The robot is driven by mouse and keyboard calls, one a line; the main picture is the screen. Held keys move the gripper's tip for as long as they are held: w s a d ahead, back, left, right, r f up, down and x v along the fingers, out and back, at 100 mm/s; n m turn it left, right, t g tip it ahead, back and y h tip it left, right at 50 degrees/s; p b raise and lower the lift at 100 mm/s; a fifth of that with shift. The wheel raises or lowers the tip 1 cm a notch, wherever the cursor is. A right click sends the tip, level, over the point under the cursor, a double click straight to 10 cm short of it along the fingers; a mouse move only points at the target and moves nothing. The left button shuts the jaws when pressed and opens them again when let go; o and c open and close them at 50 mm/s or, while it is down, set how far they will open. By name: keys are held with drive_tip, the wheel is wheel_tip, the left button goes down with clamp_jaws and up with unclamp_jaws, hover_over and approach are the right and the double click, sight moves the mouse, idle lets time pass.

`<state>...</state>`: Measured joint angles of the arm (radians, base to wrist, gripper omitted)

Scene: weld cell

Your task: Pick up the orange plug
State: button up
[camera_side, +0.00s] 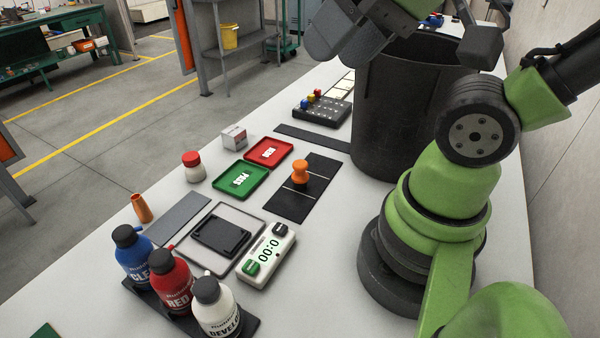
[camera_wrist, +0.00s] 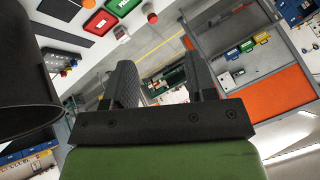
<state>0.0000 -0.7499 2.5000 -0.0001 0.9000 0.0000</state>
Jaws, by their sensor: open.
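The orange plug (camera_side: 300,173) stands upright on a black mat (camera_side: 287,205) with thin white lines, near the middle of the table in the side view. In the wrist view a small orange shape (camera_wrist: 88,4) at the top edge looks like the plug, cut off by the frame. My gripper (camera_wrist: 162,75) is open, with its two dark fingers apart and nothing between them. In the side view my gripper is only partly visible, high at the top edge, well above the table and apart from the plug.
A large black bin (camera_side: 400,110) stands right of the mat, beside my arm. Green (camera_side: 241,179) and red (camera_side: 268,152) trays lie just left of the plug. A timer (camera_side: 267,255), a scale (camera_side: 221,237) and several bottles (camera_side: 170,281) are in front. A button box (camera_side: 322,109) is behind.

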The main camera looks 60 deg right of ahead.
drive_tip(key=shift+o, duration=0.3)
drive_tip(key=shift+o, duration=1)
drive_tip(key=n+g+h, duration=0.4)
drive_tip(key=n+g, duration=0.5)
drive_tip(key=n, duration=0.2)
hover_over(303, 172)
drive_tip(key=w+a, duration=0.2)
drive_tip(key=w+a+x, duration=0.1)
drive_tip(key=a+x, duration=0.1)
drive_tip(key=x, duration=0.7)
drive_tip(key=w+a+f+x, duration=0.1)
drive_tip(key=w+x, duration=0.1)
drive_tip(key=x, duration=0.7)
drive_tip(key=shift+n+g, duration=0.4)
drive_tip(key=x, duration=0.6)
drive_tip(key=shift+w+d+f, duration=0.1)
drive_tip(key=shift+d+f, duration=0.15)
drive_tip(key=shift+d, duration=0.05)
drive_tip(key=shift+w+x, duration=0.2)
drive_tip(key=shift+x, duration=1.25)
drive_tip(key=shift+w+x, duration=0.15)
drive_tip(key=shift+x, duration=1.25)
drive_tip(key=shift+d+f, duration=0.1)
